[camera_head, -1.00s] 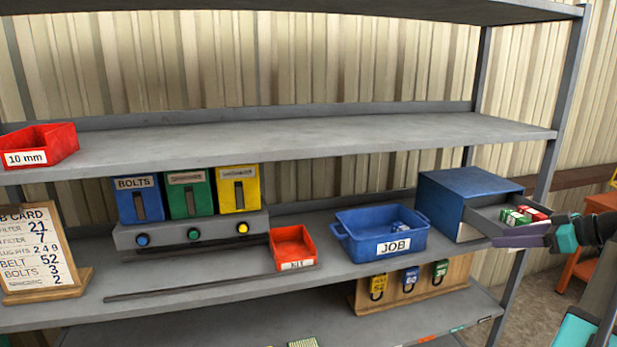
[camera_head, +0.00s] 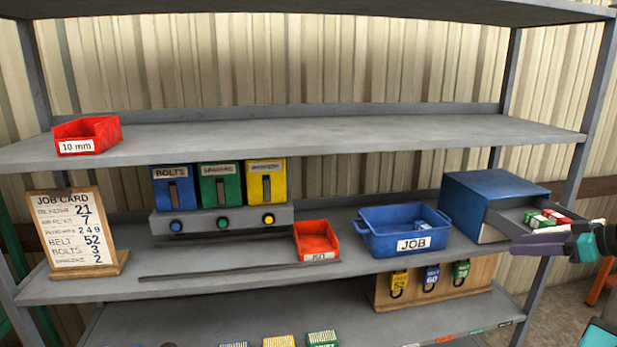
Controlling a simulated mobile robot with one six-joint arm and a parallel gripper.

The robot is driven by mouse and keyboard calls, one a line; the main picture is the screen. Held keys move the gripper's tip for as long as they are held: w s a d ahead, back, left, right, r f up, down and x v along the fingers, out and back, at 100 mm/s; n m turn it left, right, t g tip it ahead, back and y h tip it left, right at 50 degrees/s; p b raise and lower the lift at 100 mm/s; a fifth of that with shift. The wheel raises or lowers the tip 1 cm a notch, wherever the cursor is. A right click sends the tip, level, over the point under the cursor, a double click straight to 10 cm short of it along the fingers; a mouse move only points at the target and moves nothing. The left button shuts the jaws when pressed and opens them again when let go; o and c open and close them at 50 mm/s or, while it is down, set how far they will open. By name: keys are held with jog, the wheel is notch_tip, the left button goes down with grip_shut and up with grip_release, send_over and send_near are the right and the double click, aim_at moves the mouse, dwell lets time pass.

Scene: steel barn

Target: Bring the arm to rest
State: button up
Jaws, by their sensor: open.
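My gripper (camera_head: 548,243) is at the right edge of the view, beside the front of the open drawer (camera_head: 514,219) of the blue cabinet (camera_head: 487,192). Its purple fingers point left, and the jaws hold nothing that I can see. Part of my arm, dark with teal, runs off the right edge. Several small green, white and red boxes (camera_head: 541,219) lie in the drawer. I cannot tell whether the fingers touch the drawer front.
On the middle shelf stand a blue JOB bin (camera_head: 381,239), a red KIT bin (camera_head: 314,244), a dispenser (camera_head: 222,217) and a job card (camera_head: 78,228). A red 10 mm bin (camera_head: 88,136) is on the upper shelf. Tags hang from a wooden board (camera_head: 466,281) below.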

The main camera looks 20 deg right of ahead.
jog(key=w+a+f+n+g+y, duration=0.2)
jog(key=w+a+f+g+y, duration=0.25)
jog(key=w+a+f, duration=1.25)
jog(key=s+a+f+n+g+y, duration=0.15)
jog(key=a+f+g, duration=0.35)
jog(key=a+f, duration=1.8)
jog(key=s+a+f+m+g+h, duration=0.2)
jog(key=s+a+f+g+h, duration=0.35)
jog(key=s+a+f, duration=1.45)
jog(key=s+d+f+g+h, duration=0.25)
jog(key=s+f, duration=0.45)
jog(key=s, duration=0.5)
jog(key=d+f+m+h, duration=0.2)
jog(key=d+m, duration=0.3)
jog(key=shift+s+d+m+h, duration=0.3)
jog(key=shift+s+m, duration=0.05)
jog(key=shift+s, duration=0.05)
